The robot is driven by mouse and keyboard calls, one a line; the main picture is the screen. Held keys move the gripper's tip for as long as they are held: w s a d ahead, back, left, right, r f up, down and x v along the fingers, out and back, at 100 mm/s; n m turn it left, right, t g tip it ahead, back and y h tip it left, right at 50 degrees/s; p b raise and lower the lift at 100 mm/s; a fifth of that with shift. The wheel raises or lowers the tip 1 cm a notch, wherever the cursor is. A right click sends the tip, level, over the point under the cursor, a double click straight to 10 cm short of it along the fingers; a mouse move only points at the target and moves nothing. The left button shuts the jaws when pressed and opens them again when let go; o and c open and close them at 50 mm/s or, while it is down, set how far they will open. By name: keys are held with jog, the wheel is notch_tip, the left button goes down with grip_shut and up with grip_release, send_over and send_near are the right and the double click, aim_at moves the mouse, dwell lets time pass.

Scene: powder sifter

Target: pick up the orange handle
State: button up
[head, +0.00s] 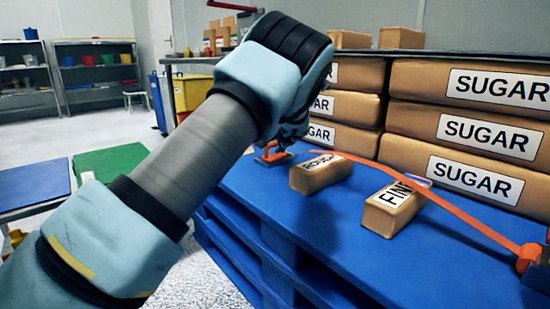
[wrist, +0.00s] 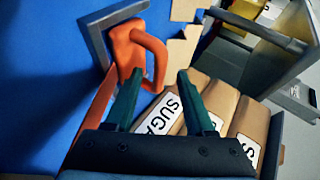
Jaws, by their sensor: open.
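The orange handle (head: 274,154) sits on a dark flat base on the blue surface, just below my gripper in the head view. In the wrist view the handle (wrist: 154,50) is a curved loop on an orange mount beside a grey metal edge. My gripper (wrist: 159,73) is open, with two green fingers. The left finger overlaps the orange mount in the picture, and the loop's free side shows between the fingertips. I cannot tell whether either finger touches it. In the head view my wrist hides most of the gripper.
Stacked SUGAR sacks (head: 480,135) stand behind on the right. A ROUGH block (head: 318,177) and a FINE block (head: 391,214) lie on the blue pallet (head: 290,225). An orange strap (head: 450,205) runs across it to the right. Bare pallet surface shows in front of the blocks.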

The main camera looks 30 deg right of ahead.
jog(key=shift+w+d+f, duration=0.1)
jog(key=shift+w+f, duration=0.2)
jog(key=shift+w, duration=0.15)
grip_shut()
dwell(0.5)
